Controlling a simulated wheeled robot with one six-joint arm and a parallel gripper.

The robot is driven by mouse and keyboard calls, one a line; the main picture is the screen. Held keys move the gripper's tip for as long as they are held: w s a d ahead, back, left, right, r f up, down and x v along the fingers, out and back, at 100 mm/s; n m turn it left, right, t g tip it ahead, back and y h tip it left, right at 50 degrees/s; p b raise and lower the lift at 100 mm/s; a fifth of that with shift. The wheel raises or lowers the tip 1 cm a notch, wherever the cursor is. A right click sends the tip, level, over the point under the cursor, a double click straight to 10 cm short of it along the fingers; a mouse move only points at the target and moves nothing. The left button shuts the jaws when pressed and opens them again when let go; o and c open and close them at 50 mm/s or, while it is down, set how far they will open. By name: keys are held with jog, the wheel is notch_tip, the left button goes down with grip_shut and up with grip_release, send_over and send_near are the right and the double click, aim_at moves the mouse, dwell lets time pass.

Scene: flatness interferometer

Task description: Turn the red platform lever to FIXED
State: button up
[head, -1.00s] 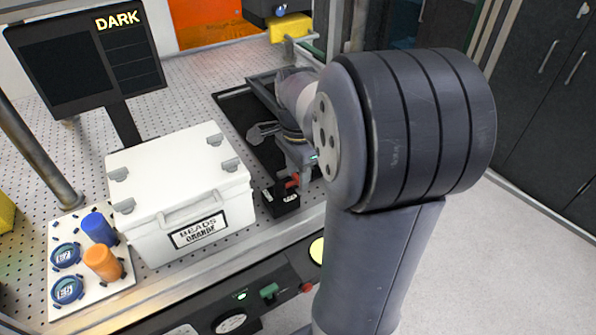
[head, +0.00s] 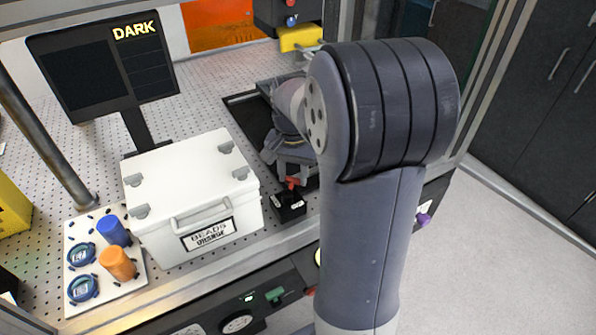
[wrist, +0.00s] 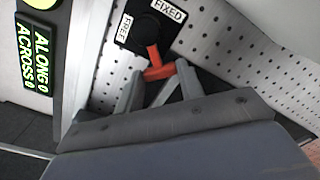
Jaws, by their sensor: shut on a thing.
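The red platform lever (wrist: 154,56) shows in the wrist view, running down from a dark pivot on a black block (wrist: 137,33). White labels FREE (wrist: 125,28) and FIXED (wrist: 169,11) sit on this block. My gripper (wrist: 160,84) is shut on the red lever, with its grey fingers on either side of the red end. I cannot tell which label the lever is set to. In the head view the red lever (head: 292,182) shows above the black block (head: 288,207), just below my gripper (head: 295,160), which my arm partly hides.
A white box labelled BEADS ORANGE (head: 192,195) stands close left of the lever block. A screen reading DARK (head: 105,62) is behind it. A white board (head: 75,230) with blue and orange pieces lies far left. A dark front panel (head: 275,315) runs along the bench edge.

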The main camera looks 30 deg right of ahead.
jog(key=n, duration=0.2)
jog(key=w+a+n, duration=0.1)
jog(key=shift+a+n+p, duration=0.2)
jog(key=shift+n+p, duration=0.15)
jog(key=shift+n, duration=0.05)
jog(key=shift+w+a+n+p, duration=0.15)
jog(key=shift+a+n, duration=0.3)
jog(key=shift+n, duration=0.7)
jog(key=shift+a+n+p, duration=0.15)
jog(key=shift+a+n, duration=0.25)
jog(key=shift+n, duration=0.75)
jog(key=shift+a, duration=0.1)
jog(key=o, duration=1)
notch_tip(320, 180, up, 11)
jog(key=shift+f, duration=0.1)
